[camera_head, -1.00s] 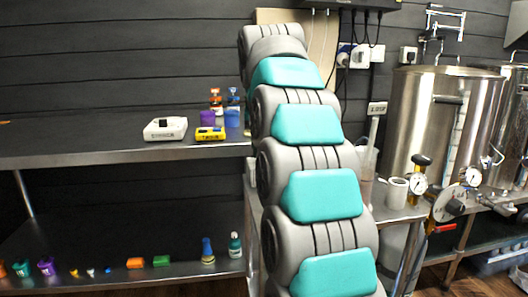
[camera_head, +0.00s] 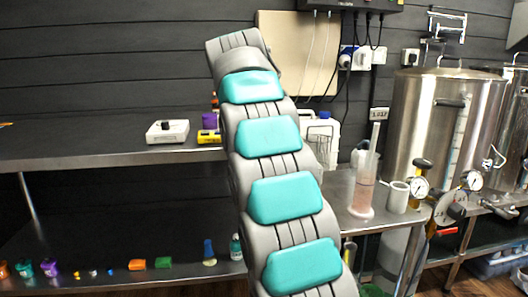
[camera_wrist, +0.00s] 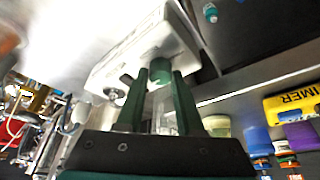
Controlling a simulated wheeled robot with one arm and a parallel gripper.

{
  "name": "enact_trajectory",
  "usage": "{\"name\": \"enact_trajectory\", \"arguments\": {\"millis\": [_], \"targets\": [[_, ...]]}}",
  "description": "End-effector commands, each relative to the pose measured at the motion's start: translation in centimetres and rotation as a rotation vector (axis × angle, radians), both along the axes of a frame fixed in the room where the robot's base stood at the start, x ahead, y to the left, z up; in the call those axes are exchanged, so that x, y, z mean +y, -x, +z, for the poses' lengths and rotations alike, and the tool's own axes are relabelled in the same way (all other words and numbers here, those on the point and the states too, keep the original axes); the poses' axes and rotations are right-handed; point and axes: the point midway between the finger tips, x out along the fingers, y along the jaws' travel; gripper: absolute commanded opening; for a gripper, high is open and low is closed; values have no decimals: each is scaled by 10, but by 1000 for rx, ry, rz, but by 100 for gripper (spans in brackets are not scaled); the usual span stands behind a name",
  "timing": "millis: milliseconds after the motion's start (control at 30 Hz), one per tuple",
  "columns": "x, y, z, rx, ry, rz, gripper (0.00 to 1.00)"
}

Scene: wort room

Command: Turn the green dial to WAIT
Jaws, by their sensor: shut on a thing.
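In the wrist view, a green dial (camera_wrist: 160,69) stands up from a white box (camera_wrist: 140,47). The dark green fingers of my gripper (camera_wrist: 159,82) are on either side of the dial, and the gripper is shut on it. A small dark knob and a round grey part show on the box at the left of the dial. I cannot read the dial's markings or tell its setting. In the head view my arm hides the gripper and the dial.
A yellow timer (camera_wrist: 295,101) and several bottles (camera_wrist: 285,147) are close by at the right of the wrist view. In the head view, another white device (camera_head: 168,131) is on the shelf. A measuring cylinder (camera_head: 364,185) and a steel kettle (camera_head: 430,130) stand at the right.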

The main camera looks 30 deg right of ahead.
Motion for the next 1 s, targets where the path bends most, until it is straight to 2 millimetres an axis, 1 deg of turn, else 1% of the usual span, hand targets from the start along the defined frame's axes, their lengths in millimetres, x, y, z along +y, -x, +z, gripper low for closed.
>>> {"name": "enact_trajectory", "arguments": {"millis": [367,400,600,633,667,900,1000], "targets": [[0,0,0,-1,0,-3,0],[0,0,0,-1,1,-3,39],[0,0,0,-1,1,-3,62],[0,0,0,-1,1,-3,65],[0,0,0,0,1,-2,66],[0,0,1,0,0,-2,66],[0,2,4,0,1,-2,66]]}}
